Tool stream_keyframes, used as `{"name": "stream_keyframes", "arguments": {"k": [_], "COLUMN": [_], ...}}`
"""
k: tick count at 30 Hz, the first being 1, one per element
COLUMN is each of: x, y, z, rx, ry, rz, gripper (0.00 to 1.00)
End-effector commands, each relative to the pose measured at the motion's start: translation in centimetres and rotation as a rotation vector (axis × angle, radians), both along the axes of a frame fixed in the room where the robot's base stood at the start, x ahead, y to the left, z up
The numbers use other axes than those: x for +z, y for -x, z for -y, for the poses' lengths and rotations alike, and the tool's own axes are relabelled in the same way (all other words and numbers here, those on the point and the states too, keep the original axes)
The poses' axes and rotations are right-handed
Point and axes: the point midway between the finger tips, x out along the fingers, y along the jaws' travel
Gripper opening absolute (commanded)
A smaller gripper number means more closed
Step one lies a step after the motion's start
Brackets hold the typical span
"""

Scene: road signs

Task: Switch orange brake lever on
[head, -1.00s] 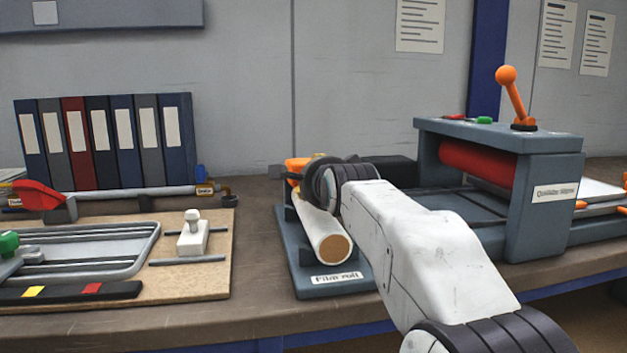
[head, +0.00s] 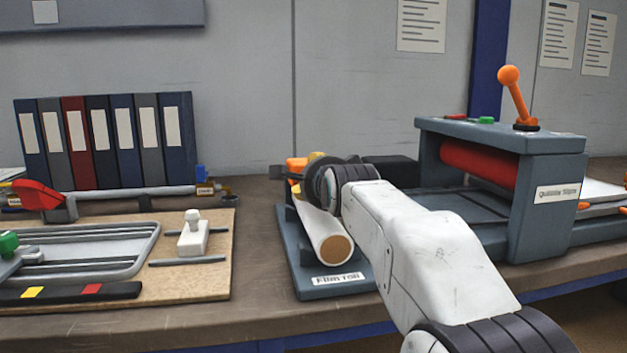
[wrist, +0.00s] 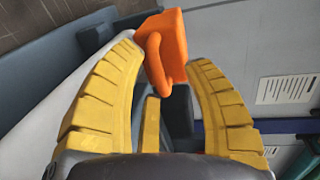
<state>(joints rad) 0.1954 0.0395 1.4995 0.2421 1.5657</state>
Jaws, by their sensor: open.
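An orange lever (head: 296,163) sits at the back of the film roll stand (head: 347,284), partly hidden behind my wrist in the head view. In the wrist view the orange lever (wrist: 168,50), a blocky head with a rounded arm, lies between the tips of my yellow fingers. My gripper (wrist: 163,62) is open around it, with a gap on the right; contact on the left is unclear. In the head view only bits of yellow finger show beside the lever. A second orange lever (head: 516,97), with a ball end, stands tilted on the red-roller machine.
The white film roll (head: 324,232) lies just below my wrist. The roller machine (head: 545,205) stands to the right. A board (head: 205,281) with a tray and white stamp lies left, with binders (head: 104,141) behind it. Bare bench shows between board and stand.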

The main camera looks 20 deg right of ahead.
Motion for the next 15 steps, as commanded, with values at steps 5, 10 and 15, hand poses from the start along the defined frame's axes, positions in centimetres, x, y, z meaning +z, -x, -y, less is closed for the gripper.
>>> {"name": "stream_keyframes", "arguments": {"k": [5, 10, 15], "x": [0.1, 0.4, 1.0], "y": [0.2, 1.6, 4.2], "z": [0.0, -0.3, -0.8], "rx": [0.000, 0.000, 0.000], "ry": [0.000, 0.000, 0.000], "rz": [0.000, 0.001, 0.002], "gripper": [0.46, 0.46, 0.46]}}
